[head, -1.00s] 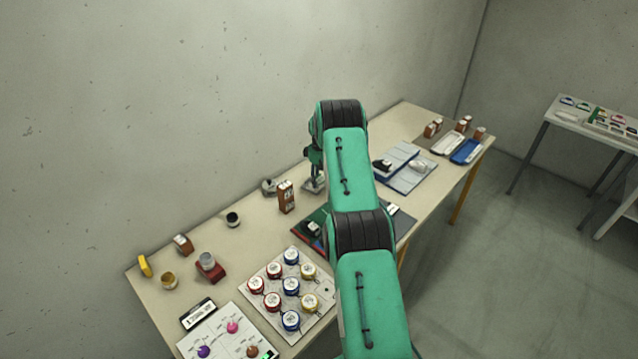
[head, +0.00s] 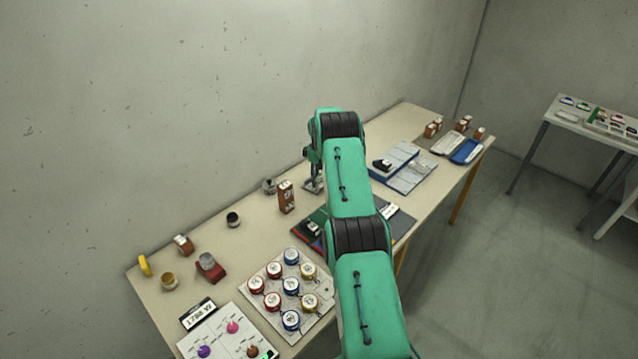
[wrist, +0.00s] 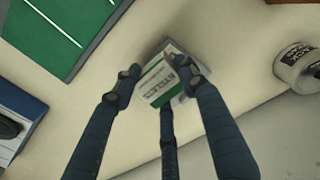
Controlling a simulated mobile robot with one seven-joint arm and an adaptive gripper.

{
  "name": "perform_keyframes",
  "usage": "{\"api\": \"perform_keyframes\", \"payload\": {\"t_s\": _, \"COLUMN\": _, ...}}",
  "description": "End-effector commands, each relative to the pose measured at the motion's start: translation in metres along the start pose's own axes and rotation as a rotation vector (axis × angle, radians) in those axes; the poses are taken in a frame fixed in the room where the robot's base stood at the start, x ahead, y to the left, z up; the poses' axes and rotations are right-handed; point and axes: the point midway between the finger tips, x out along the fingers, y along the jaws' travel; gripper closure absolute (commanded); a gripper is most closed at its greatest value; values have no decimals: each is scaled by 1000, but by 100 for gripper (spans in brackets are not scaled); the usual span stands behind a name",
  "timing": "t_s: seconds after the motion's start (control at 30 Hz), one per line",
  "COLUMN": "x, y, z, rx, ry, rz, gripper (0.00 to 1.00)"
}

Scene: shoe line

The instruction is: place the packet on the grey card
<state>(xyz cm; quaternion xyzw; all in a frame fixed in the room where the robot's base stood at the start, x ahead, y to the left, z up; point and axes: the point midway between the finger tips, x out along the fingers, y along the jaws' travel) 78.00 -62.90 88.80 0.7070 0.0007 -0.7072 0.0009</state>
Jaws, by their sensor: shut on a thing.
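The packet (wrist: 155,92), white and green with dark print, sits between the fingers of my gripper (wrist: 160,78) in the wrist view. My gripper is shut on it. A small grey flat piece, seemingly the grey card (wrist: 172,47), shows partly behind the packet; the packet covers much of it. In the head view a grey patch (head: 313,187) lies on the table under my gripper (head: 313,172), near the wall. The packet is not clear in the head view. I cannot tell whether it touches the card.
A brown box (head: 286,197) and a grey can (head: 268,186) stand left of my gripper. The can also shows in the wrist view (wrist: 298,68). A green board (wrist: 50,35) and a blue tray (wrist: 20,112) lie close by. Bare table surrounds the card.

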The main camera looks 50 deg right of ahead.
Motion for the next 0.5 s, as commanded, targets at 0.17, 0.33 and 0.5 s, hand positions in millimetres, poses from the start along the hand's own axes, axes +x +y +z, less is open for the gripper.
{"api": "perform_keyframes", "payload": {"t_s": 0.17, "x": 16, "y": 0, "z": 0, "rx": 0, "ry": 0, "rz": 0, "gripper": 100}}
{"api": "perform_keyframes", "payload": {"t_s": 0.33, "x": 20, "y": 0, "z": 0, "rx": 0, "ry": 1, "rz": 1, "gripper": 100}}
{"api": "perform_keyframes", "payload": {"t_s": 0.5, "x": 20, "y": 0, "z": 0, "rx": 0, "ry": 1, "rz": 1, "gripper": 100}}
